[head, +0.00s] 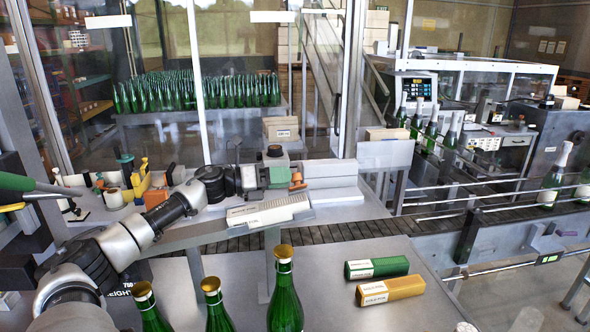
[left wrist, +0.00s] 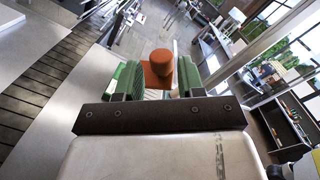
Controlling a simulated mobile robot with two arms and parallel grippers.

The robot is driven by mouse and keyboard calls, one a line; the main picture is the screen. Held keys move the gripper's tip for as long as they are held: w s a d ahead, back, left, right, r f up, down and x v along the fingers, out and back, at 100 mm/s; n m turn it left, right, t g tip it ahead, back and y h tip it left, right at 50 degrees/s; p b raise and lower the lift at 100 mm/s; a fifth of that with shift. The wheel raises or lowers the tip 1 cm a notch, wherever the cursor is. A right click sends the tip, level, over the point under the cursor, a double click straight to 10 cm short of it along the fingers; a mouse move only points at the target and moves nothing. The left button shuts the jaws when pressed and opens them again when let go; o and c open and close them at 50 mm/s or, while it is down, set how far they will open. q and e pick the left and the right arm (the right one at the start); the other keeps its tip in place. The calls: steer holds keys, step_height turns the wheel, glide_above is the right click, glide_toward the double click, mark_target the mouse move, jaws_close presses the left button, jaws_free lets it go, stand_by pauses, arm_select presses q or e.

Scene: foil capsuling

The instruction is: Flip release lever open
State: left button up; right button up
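An orange lever-like piece with a rounded knob (left wrist: 161,64) shows in the left wrist view, in line with the gap between my green finger pads. It also shows as a small orange part (head: 297,181) in the head view, right at the tip of my left gripper (head: 286,176). My left gripper (left wrist: 160,82) has its fingers apart, with the orange piece at or just beyond their tips. I cannot tell whether they touch it. The body that the lever belongs to is mostly hidden behind my gripper. My right gripper is in neither view.
A labelled pale box (head: 268,212) lies below my left gripper. Green bottles with gold tops (head: 284,290) stand in front, beside a green box (head: 376,267) and a yellow box (head: 390,290). A dark conveyor (head: 340,232) runs behind them. An orange-yellow tool (head: 141,180) stands left.

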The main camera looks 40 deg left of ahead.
mark_target(295, 176)
arm_select(q)
steer(key=shift+r+p+x, duration=0.25)
steer(key=shift+p+x, duration=0.4)
steer(key=shift+x, duration=0.45)
steer(key=shift+w+d+f, duration=0.2)
steer(key=shift+w+d, duration=0.25)
steer(key=shift+w, duration=0.1)
steer(key=c, duration=0.6)
